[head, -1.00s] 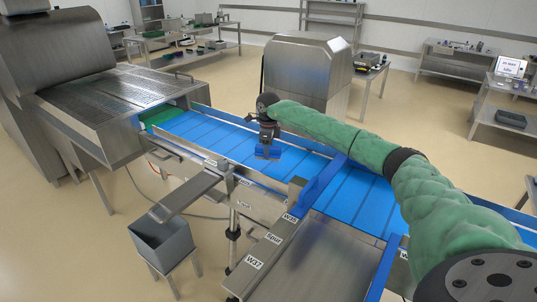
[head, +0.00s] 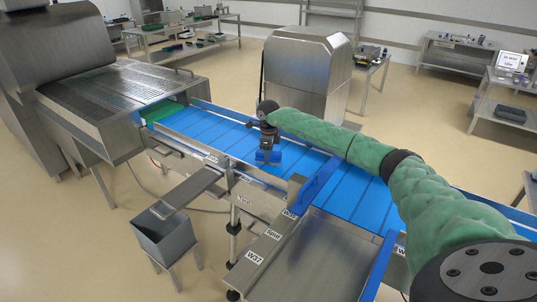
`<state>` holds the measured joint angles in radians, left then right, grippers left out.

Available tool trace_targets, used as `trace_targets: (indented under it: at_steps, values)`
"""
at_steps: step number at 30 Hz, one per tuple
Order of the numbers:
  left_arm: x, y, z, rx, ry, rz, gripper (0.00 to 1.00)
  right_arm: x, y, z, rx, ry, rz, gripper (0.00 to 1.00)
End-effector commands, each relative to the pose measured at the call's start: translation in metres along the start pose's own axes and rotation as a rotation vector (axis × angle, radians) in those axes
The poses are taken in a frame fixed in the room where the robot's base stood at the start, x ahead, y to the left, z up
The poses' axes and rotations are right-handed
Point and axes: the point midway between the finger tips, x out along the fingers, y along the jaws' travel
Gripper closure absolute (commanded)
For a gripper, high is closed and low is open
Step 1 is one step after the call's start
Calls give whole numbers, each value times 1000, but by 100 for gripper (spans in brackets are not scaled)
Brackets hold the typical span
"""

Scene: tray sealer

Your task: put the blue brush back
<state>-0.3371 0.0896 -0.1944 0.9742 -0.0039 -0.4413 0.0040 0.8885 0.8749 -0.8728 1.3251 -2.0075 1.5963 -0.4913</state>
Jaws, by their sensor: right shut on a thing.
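The blue brush (head: 268,157) is held at the lower end of my right gripper (head: 268,147), which is shut on it. The gripper points down over the blue conveyor belt (head: 205,128), near its front edge. The brush is nearly the same blue as the belt, and I cannot tell whether it touches the belt. My right arm, in a green sleeve, reaches in from the right across the belt. My left gripper is not in view.
A grey bin (head: 165,240) on a stand is at the lower left, below a metal chute (head: 187,190). A blue crossbar (head: 318,180) spans the conveyor right of the gripper. A steel cabinet (head: 303,80) stands behind the belt. Side tables stand farther back.

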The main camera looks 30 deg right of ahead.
Motion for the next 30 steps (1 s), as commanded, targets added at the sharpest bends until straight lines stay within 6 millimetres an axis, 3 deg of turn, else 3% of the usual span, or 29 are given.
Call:
trace_targets:
  at_steps: [1,2,5,17,20,24,30]
  values:
    - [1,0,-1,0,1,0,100,1,0,0,0,0,0,76]
    - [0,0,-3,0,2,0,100,1,0,0,0,0,0,53]
    - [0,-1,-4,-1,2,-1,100,0,0,0,0,0,0,34]
    - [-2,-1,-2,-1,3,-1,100,-3,0,0,0,0,0,33]
    - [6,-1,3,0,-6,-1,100,-10,0,0,-1,-1,-1,33]
    - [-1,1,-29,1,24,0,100,-32,0,0,-1,-1,-2,33]
    - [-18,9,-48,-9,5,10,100,-65,-1,0,0,-2,-2,33]
